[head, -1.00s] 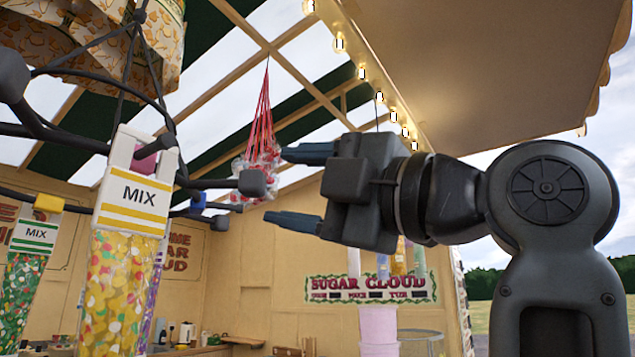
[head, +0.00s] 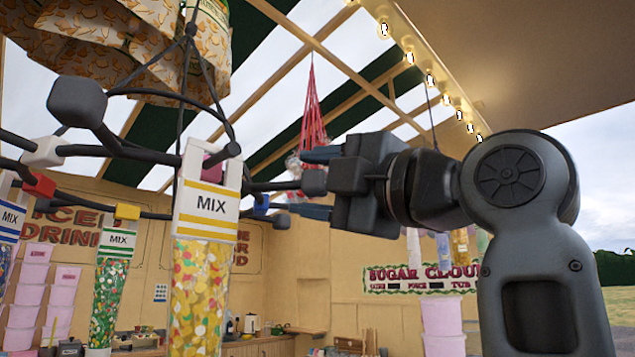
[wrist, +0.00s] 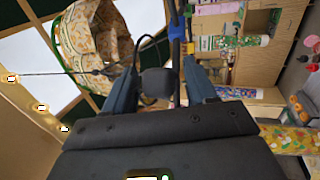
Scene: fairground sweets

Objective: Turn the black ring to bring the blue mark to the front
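The black ring (head: 204,108) hangs at the left in the head view, with black spokes ending in knobs. The blue mark (head: 261,205) is on a spoke on the ring's right side; it also shows in the wrist view (wrist: 177,28). Red (head: 40,185), white (head: 43,152), yellow (head: 127,212) and pink (head: 211,164) marks sit on other spokes. My gripper (head: 317,183) is open, its fingers above and below a black knob (head: 313,182) on the right. In the wrist view, this knob (wrist: 157,83) lies between the fingers, with gaps showing.
Tall bags of mixed sweets with MIX labels hang from the spokes, the nearest (head: 199,290) in front. A red net bag (head: 313,115) hangs behind my gripper. Pink tubs (head: 442,318) stand at the back right.

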